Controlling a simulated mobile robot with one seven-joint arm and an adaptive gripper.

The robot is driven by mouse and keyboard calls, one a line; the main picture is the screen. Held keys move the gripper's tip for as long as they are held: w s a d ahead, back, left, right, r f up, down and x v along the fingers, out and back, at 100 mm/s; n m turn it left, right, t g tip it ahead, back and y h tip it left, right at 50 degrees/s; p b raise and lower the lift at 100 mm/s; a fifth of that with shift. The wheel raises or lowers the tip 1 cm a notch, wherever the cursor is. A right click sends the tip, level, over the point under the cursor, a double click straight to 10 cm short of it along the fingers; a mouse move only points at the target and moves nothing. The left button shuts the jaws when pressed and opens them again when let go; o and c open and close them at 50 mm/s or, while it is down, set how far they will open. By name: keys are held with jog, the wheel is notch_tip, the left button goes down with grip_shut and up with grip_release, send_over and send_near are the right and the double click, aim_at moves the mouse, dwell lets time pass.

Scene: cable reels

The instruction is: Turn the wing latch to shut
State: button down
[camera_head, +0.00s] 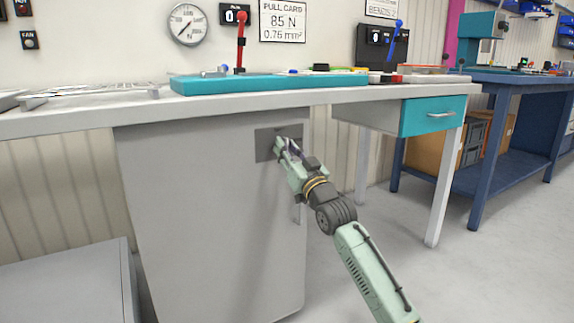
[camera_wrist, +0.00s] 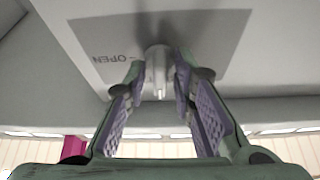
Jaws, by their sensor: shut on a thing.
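The wing latch (camera_wrist: 157,72) is a small silver knob with a narrow wing. It sits on a grey plate (camera_head: 263,147) at the upper right of the grey cabinet door (camera_head: 210,220). In the wrist view the plate (camera_wrist: 92,38) carries the word OPEN with a dash, seen upside down, left of the latch. My gripper (camera_head: 281,146) reaches the plate from the lower right. Its two purple-padded fingers stand either side of the latch and are shut on it. In the head view the gripper hides the latch. No mark for shut is visible.
The workbench top (camera_head: 60,121) runs above the door, with a teal tray (camera_head: 270,84) on it. A teal drawer (camera_head: 433,115) is to the right. A low grey box (camera_head: 65,285) stands at lower left. The floor at right is clear before a blue bench (camera_head: 490,80).

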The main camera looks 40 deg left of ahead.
jog(key=shift+w+n+g+y+b, duration=0.1)
jog(key=shift+n+g+y+b, duration=0.3)
jog(key=shift+n, duration=0.3)
jog(key=c, duration=1.7)
grip_release()
jog(key=shift+d, duration=0.1)
jog(key=v, duration=1.2)
jog(key=shift+r, duration=0.2)
